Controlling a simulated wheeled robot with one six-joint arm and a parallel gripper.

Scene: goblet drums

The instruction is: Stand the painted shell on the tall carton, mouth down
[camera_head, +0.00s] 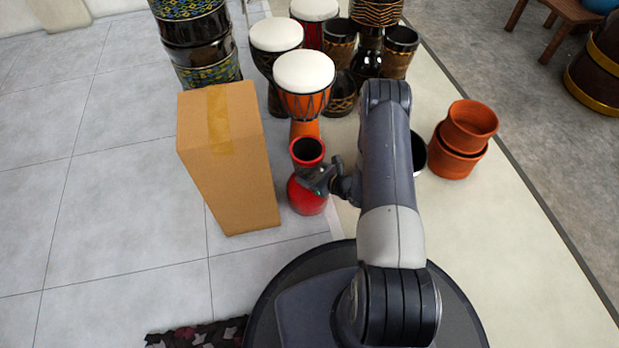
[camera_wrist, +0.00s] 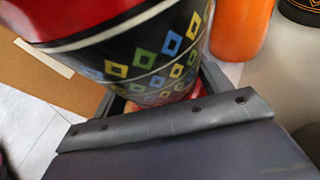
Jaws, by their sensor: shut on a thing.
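The painted shell (camera_head: 307,195) is glossy red with a dark band at its narrow waist. In the head view it is roughly upright, with a dark open end facing up and a rounded red part below. My gripper (camera_head: 322,180) is shut on the shell at this waist, from the right. The tall carton (camera_head: 235,180) stands just left of the shell, apart from it. Its taped top (camera_head: 195,120) is bare. I cannot tell whether the shell touches the floor.
An orange drum with a white head (camera_head: 304,72) stands close behind the shell, with several more drums beyond. Stacked patterned drums (camera_head: 195,40) stand behind the carton. Terracotta pots (camera_head: 460,140) stand right of my arm. The tiled floor left of the carton is clear.

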